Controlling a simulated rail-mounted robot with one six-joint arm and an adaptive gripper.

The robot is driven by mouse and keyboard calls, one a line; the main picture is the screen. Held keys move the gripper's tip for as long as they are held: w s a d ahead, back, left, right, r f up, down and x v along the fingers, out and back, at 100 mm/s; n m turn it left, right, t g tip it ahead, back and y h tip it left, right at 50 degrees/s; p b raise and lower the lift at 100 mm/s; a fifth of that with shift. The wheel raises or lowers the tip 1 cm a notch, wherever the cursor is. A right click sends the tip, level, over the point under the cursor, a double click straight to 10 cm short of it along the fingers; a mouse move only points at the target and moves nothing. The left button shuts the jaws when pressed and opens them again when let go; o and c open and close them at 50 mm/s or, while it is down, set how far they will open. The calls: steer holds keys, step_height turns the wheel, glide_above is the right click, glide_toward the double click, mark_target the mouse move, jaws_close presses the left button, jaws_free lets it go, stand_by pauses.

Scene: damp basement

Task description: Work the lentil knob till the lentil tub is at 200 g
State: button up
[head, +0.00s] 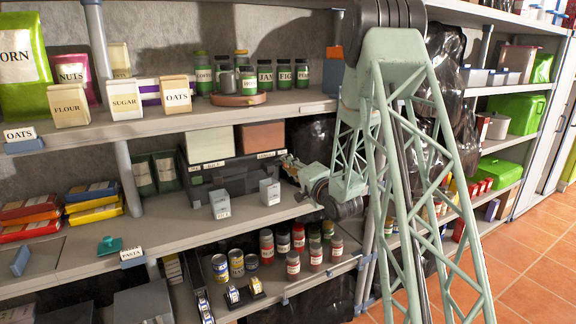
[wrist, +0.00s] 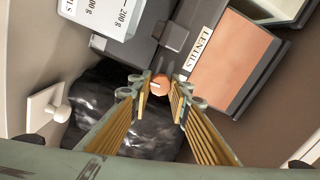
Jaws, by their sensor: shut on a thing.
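The lentil knob (wrist: 161,85) is a small round copper-coloured knob with a pale mark, between my fingertips in the wrist view. My gripper (wrist: 160,92) is shut on it; in the head view my gripper (head: 287,162) is at the right end of the dark dispenser (head: 237,180). The LENTILS label (wrist: 203,47) is beside a reddish-brown hopper (wrist: 238,62), which also shows in the head view (head: 262,136). A pale tub (wrist: 98,14) with 200 g and 100 g marks is at the upper left of the wrist view. A grey tub (head: 269,191) stands before the dispenser's right part. I cannot make out its fill level.
A second grey tub (head: 220,204) stands to the left. Jars and cans (head: 290,243) fill the shelf below. Black plastic sheeting (wrist: 125,108) hangs beneath my gripper in the wrist view. The shelf right of the right tub is bare.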

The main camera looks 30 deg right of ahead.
steer(key=shift+m, duration=0.6)
steer(key=o, duration=0.6)
steer(key=s, duration=1.2)
stand_by(0.7)
